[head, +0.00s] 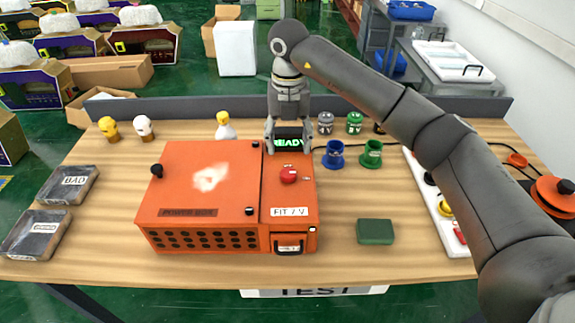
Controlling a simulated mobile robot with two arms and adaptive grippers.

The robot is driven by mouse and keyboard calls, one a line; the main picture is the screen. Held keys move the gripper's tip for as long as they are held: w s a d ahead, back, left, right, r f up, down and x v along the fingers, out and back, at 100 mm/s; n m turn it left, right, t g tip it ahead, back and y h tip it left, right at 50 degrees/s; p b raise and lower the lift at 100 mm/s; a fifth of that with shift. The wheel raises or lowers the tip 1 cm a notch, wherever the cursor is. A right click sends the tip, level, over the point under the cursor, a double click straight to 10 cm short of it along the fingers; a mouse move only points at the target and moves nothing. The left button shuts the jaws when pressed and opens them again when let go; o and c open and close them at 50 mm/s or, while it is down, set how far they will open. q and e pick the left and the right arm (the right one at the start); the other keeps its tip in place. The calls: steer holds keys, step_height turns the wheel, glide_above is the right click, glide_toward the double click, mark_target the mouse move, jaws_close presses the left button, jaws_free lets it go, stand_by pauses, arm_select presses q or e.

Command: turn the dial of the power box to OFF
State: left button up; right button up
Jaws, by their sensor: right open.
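The orange power box (190,160) sits on the wooden table, left of the middle, with a "POWER BOX" label on its front edge. A red round knob (288,175), seemingly the dial, is on the narrower right part of its top; its setting is too small to read. My right gripper (288,148) points down at the back edge of that right part, behind the red knob and apart from it. Its fingers are open, with a lit green "READY" display (288,142) visible between them. My left gripper is not in view.
Blue (334,154) and green (372,154) cups stand right of the box, and a green block (375,231) lies in front of them. A white panel with coloured buttons (433,205) is farther right, partly behind my arm. Dark "BAD" boxes (68,188) lie at left.

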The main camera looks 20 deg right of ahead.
mark_target(288, 172)
step_height(288, 172, down, 8)
steer(key=p, duration=0.2)
steer(key=shift+f+p, duration=0.25)
steer(key=shift+p, duration=0.1)
steer(key=shift+f, duration=0.45)
steer(key=c, duration=1.1)
